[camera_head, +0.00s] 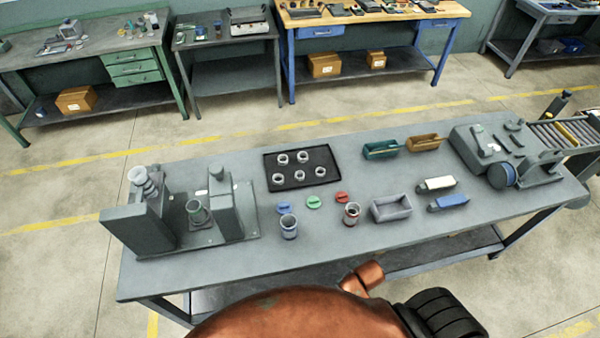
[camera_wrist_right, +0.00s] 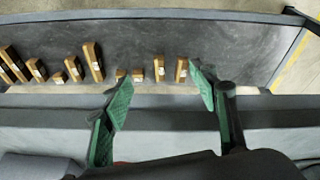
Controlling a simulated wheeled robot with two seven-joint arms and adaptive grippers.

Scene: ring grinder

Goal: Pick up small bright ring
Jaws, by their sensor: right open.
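Several pale metal rings stand on a black tray (camera_head: 268,173) on the grey workbench (camera_head: 240,280) in the head view. They include a back ring (camera_head: 302,157), a front ring (camera_head: 300,175) and a right ring (camera_head: 320,171). They are too small for me to tell which is the small bright one. My right gripper (camera_wrist_right: 160,85) shows in the right wrist view, open and empty, its green finger pads wide apart. No ring shows between them. My left gripper is in neither view.
A grey ring grinder (camera_head: 150,220) stands at the bench's left. Two cups, the left cup (camera_head: 289,228) and right cup (camera_head: 351,214), and a grey bin (camera_head: 391,207) stand near the front. The wrist view shows several brown boxes (camera_wrist_right: 95,62) on a dark surface.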

